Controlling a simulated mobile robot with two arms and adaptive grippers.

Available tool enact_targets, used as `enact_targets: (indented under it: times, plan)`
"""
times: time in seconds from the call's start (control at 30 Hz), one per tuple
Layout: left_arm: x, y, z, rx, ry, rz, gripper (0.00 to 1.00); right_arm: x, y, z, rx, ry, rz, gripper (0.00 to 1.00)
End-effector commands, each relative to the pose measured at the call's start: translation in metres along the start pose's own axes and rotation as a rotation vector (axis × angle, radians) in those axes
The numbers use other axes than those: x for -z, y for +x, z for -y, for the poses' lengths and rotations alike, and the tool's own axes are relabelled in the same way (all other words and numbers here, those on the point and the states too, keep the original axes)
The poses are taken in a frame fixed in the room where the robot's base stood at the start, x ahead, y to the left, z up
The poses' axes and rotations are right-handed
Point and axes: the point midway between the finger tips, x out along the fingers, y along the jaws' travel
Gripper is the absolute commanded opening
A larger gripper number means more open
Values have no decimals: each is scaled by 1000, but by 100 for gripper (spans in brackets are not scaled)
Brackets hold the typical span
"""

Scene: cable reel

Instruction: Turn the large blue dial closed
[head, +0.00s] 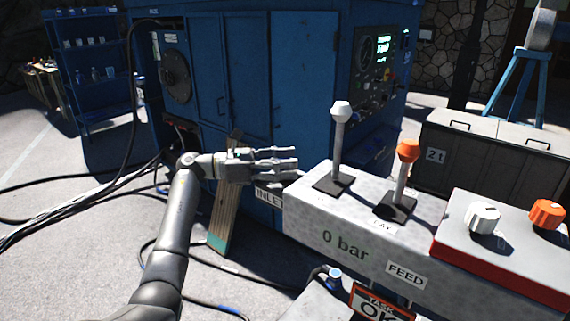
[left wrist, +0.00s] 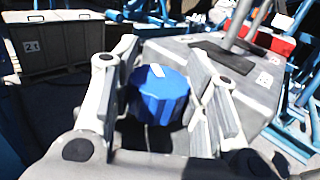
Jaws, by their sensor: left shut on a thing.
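The large blue dial (left wrist: 158,98) shows in the left wrist view on the near end of a grey console, with a white mark on its top. My left gripper (left wrist: 165,88) has its fingers on both sides of the dial and is shut on it. In the head view the left gripper (head: 290,163) is at the left end of the grey console (head: 300,215), near a label partly reading "INLE". The dial cannot be made out there. The console's front reads "0 bar". My right gripper is not in view.
Two levers, one white-topped (head: 341,110) and one orange-topped (head: 408,150), stand on the console. A red-edged box (head: 480,245) with a white and an orange knob is at right. A blue cabinet (head: 240,70) stands behind; dark cables (head: 80,205) lie on the floor.

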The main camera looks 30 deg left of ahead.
Motion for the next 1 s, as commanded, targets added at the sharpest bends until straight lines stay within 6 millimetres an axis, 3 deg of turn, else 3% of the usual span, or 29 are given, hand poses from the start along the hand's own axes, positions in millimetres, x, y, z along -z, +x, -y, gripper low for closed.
enact_targets:
  times: [0.43,1.0]
  plan:
    - [3,0,2,-236,2,-5,18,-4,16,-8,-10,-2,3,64]
    - [-1,0,1,-504,-1,-2,18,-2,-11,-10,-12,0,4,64]
